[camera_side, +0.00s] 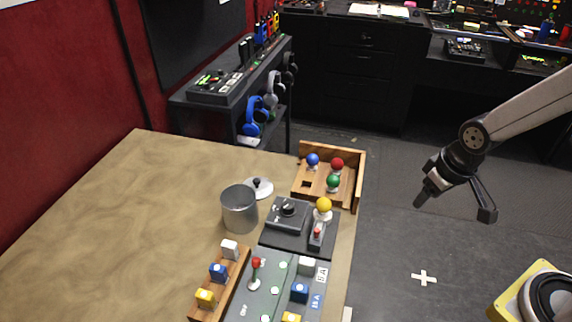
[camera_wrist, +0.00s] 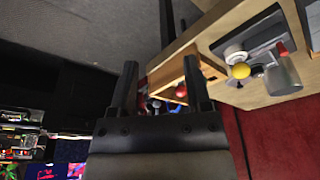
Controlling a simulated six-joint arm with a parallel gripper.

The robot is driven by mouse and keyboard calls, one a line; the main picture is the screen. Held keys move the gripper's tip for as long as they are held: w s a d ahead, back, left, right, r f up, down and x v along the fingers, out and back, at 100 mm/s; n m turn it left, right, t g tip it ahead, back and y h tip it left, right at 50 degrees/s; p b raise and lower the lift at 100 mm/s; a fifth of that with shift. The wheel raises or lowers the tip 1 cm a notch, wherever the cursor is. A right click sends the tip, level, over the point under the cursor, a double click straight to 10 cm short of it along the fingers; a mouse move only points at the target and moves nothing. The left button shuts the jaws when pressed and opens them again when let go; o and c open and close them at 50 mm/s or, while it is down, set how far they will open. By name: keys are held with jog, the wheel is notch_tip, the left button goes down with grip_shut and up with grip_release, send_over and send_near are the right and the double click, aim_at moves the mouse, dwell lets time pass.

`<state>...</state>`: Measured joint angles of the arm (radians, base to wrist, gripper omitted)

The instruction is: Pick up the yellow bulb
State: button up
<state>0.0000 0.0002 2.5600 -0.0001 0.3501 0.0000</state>
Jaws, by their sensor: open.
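The yellow bulb (camera_side: 323,205) stands upright in a white socket on a dark panel near the right edge of the table. It also shows in the wrist view (camera_wrist: 240,71), right of my fingers. My gripper (camera_side: 455,208) is open and empty, off to the right of the table and well apart from the bulb. Its two fingers show in the wrist view (camera_wrist: 160,88). A blue bulb (camera_side: 313,159), a red bulb (camera_side: 337,163) and a green bulb (camera_side: 333,181) sit in a wooden box (camera_side: 359,180) behind the panel.
A small red-tipped switch (camera_side: 317,235) is just in front of the yellow bulb. The table's left is clear.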

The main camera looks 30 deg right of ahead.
jog(key=o, duration=0.5)
jog(key=shift+c, duration=0.2)
jog(key=shift+w, duration=0.1)
jog(key=n, duration=2)
send_over(328, 201)
jog(key=s, duration=0.1)
jog(key=shift+s+d+f, duration=0.1)
jog(key=shift+d+f, duration=0.05)
jog(key=shift+f, duration=0.25)
jog(key=shift+x, duration=1.25)
